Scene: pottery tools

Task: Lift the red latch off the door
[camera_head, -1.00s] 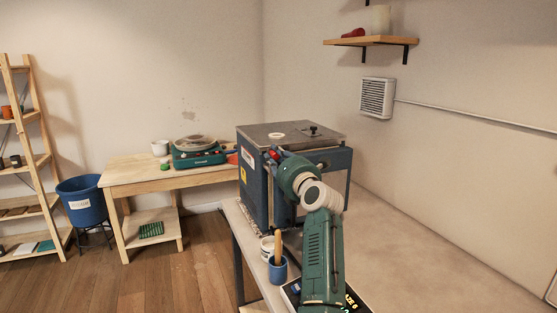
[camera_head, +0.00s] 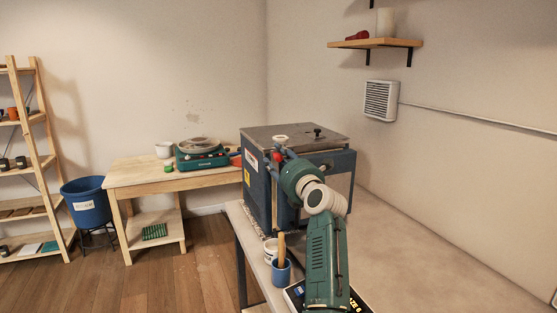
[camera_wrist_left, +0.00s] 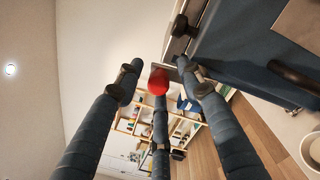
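The kiln (camera_head: 257,188) is a dark blue box with a grey lid, standing on a narrow table. A red knob, seemingly the latch (camera_head: 277,157), shows at its near upper edge, by the fingers of my left gripper (camera_head: 282,158). In the left wrist view, the red knob (camera_wrist_left: 158,82) appears between the spread fingertips of my left gripper (camera_wrist_left: 160,85). The fingers look open, and contact cannot be judged. My left arm hides part of the kiln front. My right gripper is not in view.
A blue cup (camera_head: 281,272) with a wooden handle and a white tub (camera_head: 270,250) stand beside my arm. A wooden bench (camera_head: 150,180) carries a green-based device (camera_head: 202,158). A blue bin (camera_head: 88,203) and ladder shelf (camera_head: 42,130) stand left.

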